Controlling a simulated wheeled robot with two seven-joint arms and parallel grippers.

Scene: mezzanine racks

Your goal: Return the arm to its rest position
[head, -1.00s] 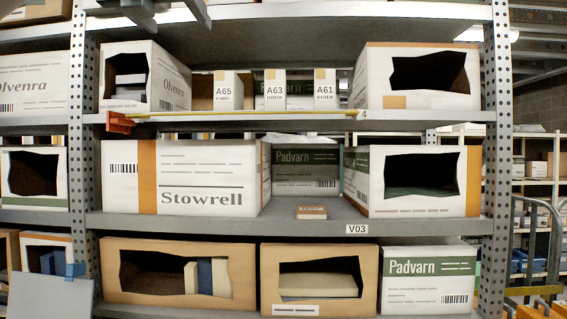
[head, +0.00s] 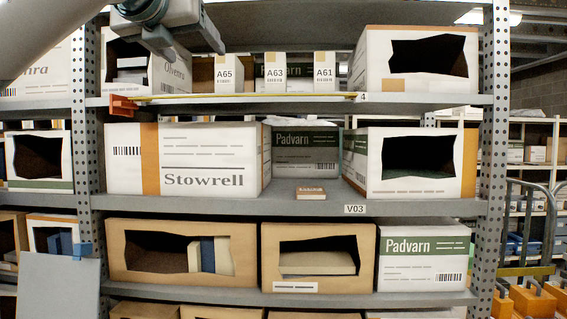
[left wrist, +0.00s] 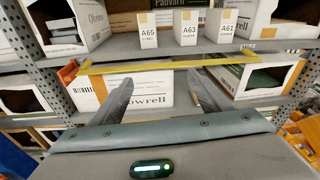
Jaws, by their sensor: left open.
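My left arm comes in at the top left of the head view. Its left gripper (head: 190,42) is in front of the white Olvenra box (head: 171,78) at the upper shelf. In the left wrist view, the left gripper (left wrist: 160,88) is open, its two fingers apart with nothing between them. Beyond the fingers are the yellow strip along the shelf edge and the Stowrell box (left wrist: 150,92). My right gripper is in neither view.
The upper shelf holds small boxes A65 (head: 229,74), A63 (head: 275,72) and A61 (head: 324,72). An orange bracket (head: 123,106) sits at its left edge. A small brown box (head: 311,193) lies on the middle shelf. Perforated rack posts (head: 497,120) stand at both sides.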

